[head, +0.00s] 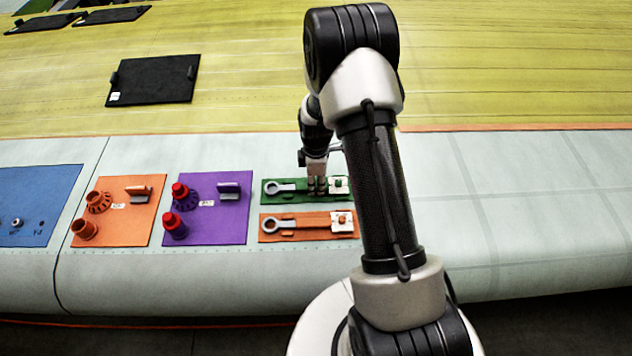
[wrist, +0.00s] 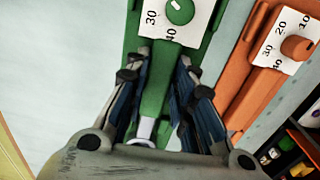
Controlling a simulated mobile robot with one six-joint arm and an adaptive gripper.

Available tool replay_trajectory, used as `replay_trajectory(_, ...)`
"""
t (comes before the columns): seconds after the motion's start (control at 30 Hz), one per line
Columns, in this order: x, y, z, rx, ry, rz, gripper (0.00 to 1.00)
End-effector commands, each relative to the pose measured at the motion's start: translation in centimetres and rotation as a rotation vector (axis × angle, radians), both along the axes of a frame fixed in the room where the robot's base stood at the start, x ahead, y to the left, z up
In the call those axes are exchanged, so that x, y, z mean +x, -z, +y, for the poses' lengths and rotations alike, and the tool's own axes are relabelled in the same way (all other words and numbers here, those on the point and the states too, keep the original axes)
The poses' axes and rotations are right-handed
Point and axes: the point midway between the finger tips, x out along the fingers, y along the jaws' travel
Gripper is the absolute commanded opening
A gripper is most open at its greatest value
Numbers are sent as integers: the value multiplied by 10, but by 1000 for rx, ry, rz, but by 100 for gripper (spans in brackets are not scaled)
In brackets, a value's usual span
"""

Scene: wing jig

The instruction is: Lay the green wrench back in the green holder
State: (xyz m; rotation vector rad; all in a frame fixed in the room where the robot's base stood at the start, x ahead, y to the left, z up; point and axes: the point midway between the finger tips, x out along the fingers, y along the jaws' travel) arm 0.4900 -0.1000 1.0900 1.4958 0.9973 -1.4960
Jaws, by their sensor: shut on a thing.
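The green holder (head: 290,200) is a flat green board on the pale wing surface, with a white dial plate and green knob (head: 340,185) at its right end. The green wrench (head: 273,188) shows its grey ring end over the left part of the holder, lined up along it. My gripper (head: 316,186) is shut on the wrench over the middle of the holder and hides part of it. In the wrist view the fingers (wrist: 158,95) flank a green handle with a silver part (wrist: 145,128) below. I cannot tell whether the wrench touches the holder.
An orange holder (head: 290,237) with a similar wrench lies close in front. A purple board (head: 215,228) and an orange board (head: 130,225) with upright parts are to the left, then a blue board (head: 40,200). The wing surface to the right is clear.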

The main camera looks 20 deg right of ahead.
Motion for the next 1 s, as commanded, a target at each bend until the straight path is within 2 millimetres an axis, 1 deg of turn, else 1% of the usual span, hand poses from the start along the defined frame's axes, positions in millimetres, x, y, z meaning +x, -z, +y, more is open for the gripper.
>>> replay_trajectory(0.1, 1, -1, 0, -1, 0, -2, 0)
replay_trajectory(0.13, 1, -1, 0, -1, 0, -2, 24)
replay_trajectory(0.47, 0, -1, 0, 0, 0, -1, 46)
replay_trajectory(0.8, 0, -2, 0, 0, 0, 0, 46)
replay_trajectory(0.87, 0, -6, 0, 0, 0, -1, 46)
replay_trajectory(0.93, 1, -14, 0, -1, 0, -2, 46)
replay_trajectory(1.0, 1, -27, 0, -1, 0, -5, 46)
